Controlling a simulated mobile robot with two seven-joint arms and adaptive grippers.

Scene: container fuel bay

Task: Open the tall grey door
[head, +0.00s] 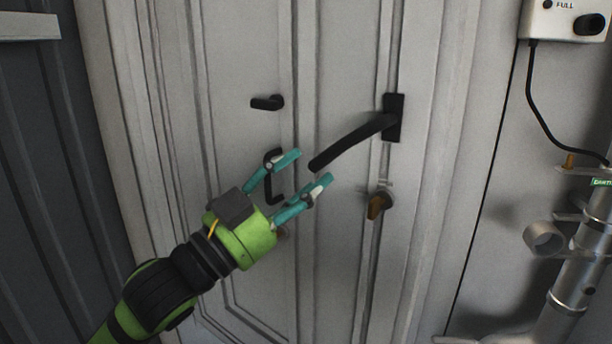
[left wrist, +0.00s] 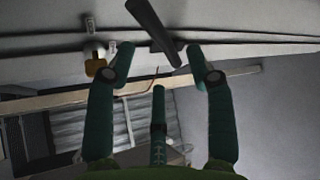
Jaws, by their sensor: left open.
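The tall grey door (head: 343,235) fills the middle of the head view and looks shut. Its long black lever handle (head: 350,142) slopes down to the left from a black plate near the right side. A brass-coloured latch knob (head: 378,206) sits below the plate. My left gripper (head: 310,168) is open and empty, its teal fingers just left of the lever's free end. In the left wrist view, the lever (left wrist: 154,30) shows beyond and between the open fingers (left wrist: 153,66); I cannot tell whether they touch it. My right gripper is not in view.
A small black handle (head: 267,102) and a black pull behind my fingers are on the door's left part. At right are a white box (head: 565,18) with a hanging cable and a metal pipe (head: 580,270). A dark ribbed panel (head: 45,170) stands at left.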

